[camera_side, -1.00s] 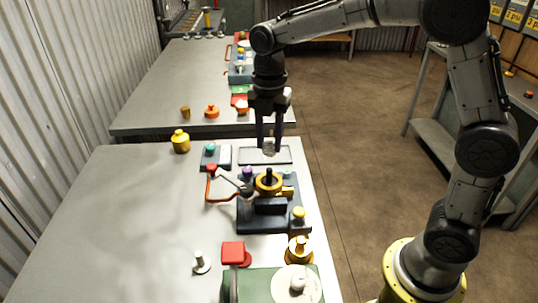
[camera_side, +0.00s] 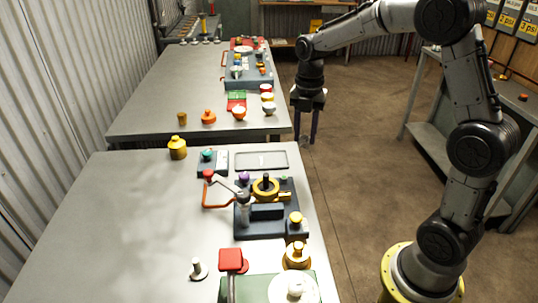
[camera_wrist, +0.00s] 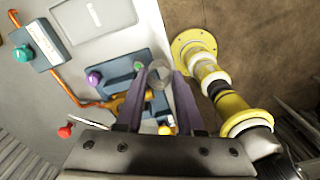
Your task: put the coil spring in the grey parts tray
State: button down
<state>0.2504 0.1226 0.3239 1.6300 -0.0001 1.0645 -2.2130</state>
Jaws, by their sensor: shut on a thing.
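My gripper (camera_side: 307,135) is past the right edge of the near table, above the floor, fingers pointing down. In the wrist view my gripper (camera_wrist: 158,84) is shut on a small round grey thing, the coil spring (camera_wrist: 159,75), held at the fingertips. Its coils are too small to make out. The grey parts tray (camera_side: 262,153) lies flat on the near table's far right part, left of my gripper, and looks empty. The tray (camera_wrist: 72,42) also shows at the upper left of the wrist view.
A dark blue fixture with a yellow ring (camera_side: 265,188) stands in front of the tray. A small box with a teal knob (camera_side: 207,155) and an orange handle (camera_side: 205,192) are left of it. A yellow jar (camera_side: 177,149) stands farther left. The near table's left half is clear.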

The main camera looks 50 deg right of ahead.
jog(key=w+d+f, duration=0.1)
jog(key=w+f, duration=0.1)
jog(key=w, duration=0.1)
jog(key=w+f, duration=0.3)
jog(key=w, duration=0.1)
jog(key=w+d+f, duration=0.1)
jog(key=w+f, duration=0.2)
jog(key=w, duration=0.1)
jog(key=shift+d, duration=0.35)
jog(key=shift+w+d+f, duration=0.15)
jog(key=shift+w+f, duration=0.3)
jog(key=shift+f, duration=1.65)
jog(key=shift+f, duration=0.15)
jog(key=c, duration=0.5)
grip_release()
